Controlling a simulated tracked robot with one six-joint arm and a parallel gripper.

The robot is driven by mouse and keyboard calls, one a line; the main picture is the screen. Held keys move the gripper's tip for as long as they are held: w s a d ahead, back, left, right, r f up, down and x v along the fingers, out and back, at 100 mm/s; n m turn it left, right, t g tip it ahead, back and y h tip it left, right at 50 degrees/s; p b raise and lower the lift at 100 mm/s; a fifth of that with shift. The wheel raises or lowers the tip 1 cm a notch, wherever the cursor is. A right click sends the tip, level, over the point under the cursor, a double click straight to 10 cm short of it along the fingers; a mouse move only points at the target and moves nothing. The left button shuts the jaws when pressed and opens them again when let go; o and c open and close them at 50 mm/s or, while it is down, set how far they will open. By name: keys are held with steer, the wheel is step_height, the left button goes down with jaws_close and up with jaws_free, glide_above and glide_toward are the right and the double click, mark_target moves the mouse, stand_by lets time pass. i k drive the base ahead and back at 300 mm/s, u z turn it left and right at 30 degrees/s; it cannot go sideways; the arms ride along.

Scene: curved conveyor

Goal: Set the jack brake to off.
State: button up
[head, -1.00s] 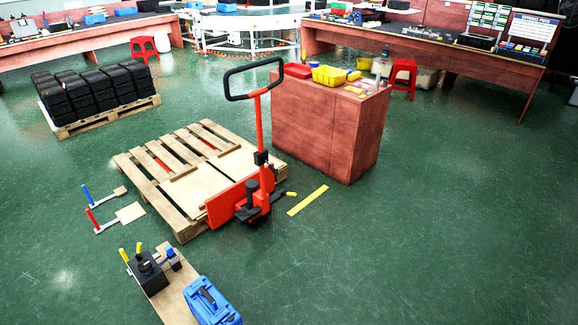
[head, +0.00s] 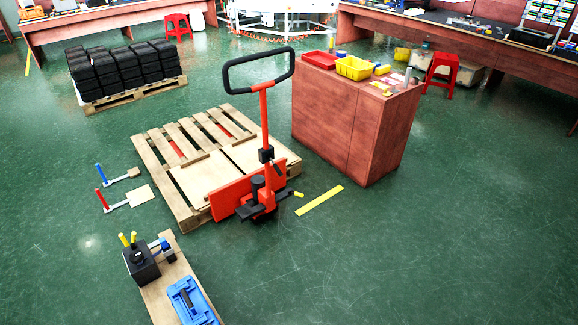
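The orange-red pallet jack (head: 231,198) stands at the near right edge of a wooden pallet (head: 156,160). Its upright column ends in a black loop handle (head: 225,78). A short yellow-tipped lever (head: 298,194) sticks out to the right low on the jack's base. It may be the brake, but its setting is too small to read. My gripper is not in view.
A reddish cabinet (head: 334,124) with trays stands right of the jack. A yellow strip (head: 319,200) lies on the floor. Red and blue upright levers (head: 102,199), a black box (head: 141,266) and a blue toolbox (head: 188,302) are at left. Floor at lower right is clear.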

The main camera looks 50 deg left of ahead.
mark_target(278, 170)
steer(key=i, duration=1.8)
steer(key=u, duration=3.4)
